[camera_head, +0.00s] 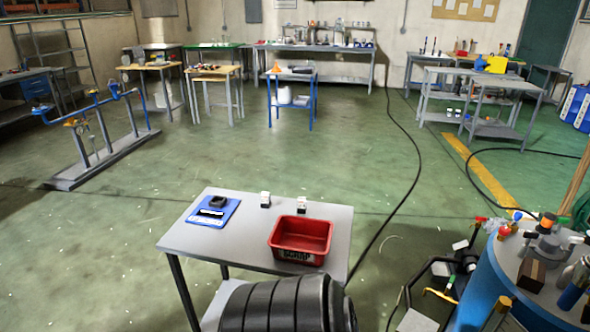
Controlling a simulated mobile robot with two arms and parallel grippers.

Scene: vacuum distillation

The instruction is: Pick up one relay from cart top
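A small cart (243,256) with a light grey top stands just ahead of me. Two small white relay-like blocks with dark parts sit upright on its top near the far edge: a left relay (265,200) and a right relay (301,204). They stand apart from each other, the right one just behind the red bin. Neither gripper shows in the head view, so nothing is seen touching the relays.
A red bin (301,232) labelled scrap stands at the cart's right. A blue pad (194,217) with a black device lies at the left. A dark ribbed shape covers the cart's near edge. A blue drum (490,289) stands right, and a black cable (411,136) crosses the floor.

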